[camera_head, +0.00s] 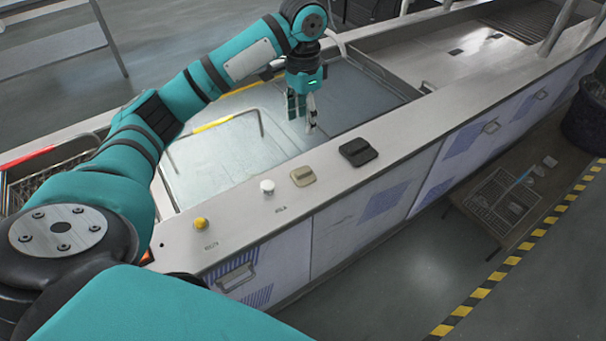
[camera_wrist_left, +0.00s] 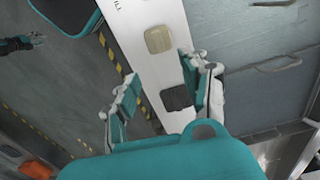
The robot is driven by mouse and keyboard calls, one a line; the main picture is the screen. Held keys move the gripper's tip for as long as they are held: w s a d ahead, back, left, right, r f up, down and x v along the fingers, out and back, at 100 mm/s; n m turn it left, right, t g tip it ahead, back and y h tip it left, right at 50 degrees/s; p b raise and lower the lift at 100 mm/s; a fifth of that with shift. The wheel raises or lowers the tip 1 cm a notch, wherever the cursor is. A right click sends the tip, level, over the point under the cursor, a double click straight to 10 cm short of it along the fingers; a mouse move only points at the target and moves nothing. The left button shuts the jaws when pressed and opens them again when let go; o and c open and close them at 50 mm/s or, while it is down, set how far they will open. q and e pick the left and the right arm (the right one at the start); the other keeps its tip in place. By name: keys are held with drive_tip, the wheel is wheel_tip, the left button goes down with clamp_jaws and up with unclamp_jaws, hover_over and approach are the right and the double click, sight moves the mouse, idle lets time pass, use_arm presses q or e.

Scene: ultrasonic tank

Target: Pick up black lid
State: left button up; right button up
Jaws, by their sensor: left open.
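The black lid (camera_head: 358,151) is a dark, square piece lying flat on the grey ledge at the front of the tank. It also shows in the left wrist view (camera_wrist_left: 174,98), between my spread fingers and partly covered by one finger. My left gripper (camera_head: 301,110) is open and empty. It points down over the tank, to the left of the lid and apart from it. In the left wrist view its two fingers (camera_wrist_left: 160,70) are spread wide. What looks like my right gripper (camera_wrist_left: 22,43) is small at the left edge of that view; its jaws are unclear.
A beige lid (camera_head: 303,176), a white knob (camera_head: 267,186) and a yellow knob (camera_head: 201,223) stand in a row on the ledge (camera_head: 330,187), left of the black lid. The ledge right of the lid is clear.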

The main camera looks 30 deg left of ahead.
use_arm(q)
drive_tip(key=p, duration=0.2)
hover_over(303, 171)
drive_tip(key=f, duration=1.1)
drive_tip(key=shift+w+a+f, duration=0.1)
drive_tip(key=shift+w+f, duration=0.15)
drive_tip(key=f, duration=0.2)
drive_tip(key=f+p, duration=0.1)
drive_tip(key=f, duration=0.1)
drive_tip(key=shift+s+f, duration=0.2)
drive_tip(key=shift+f, duration=0.5)
clamp_jaws()
drive_tip(key=shift+r, duration=0.1)
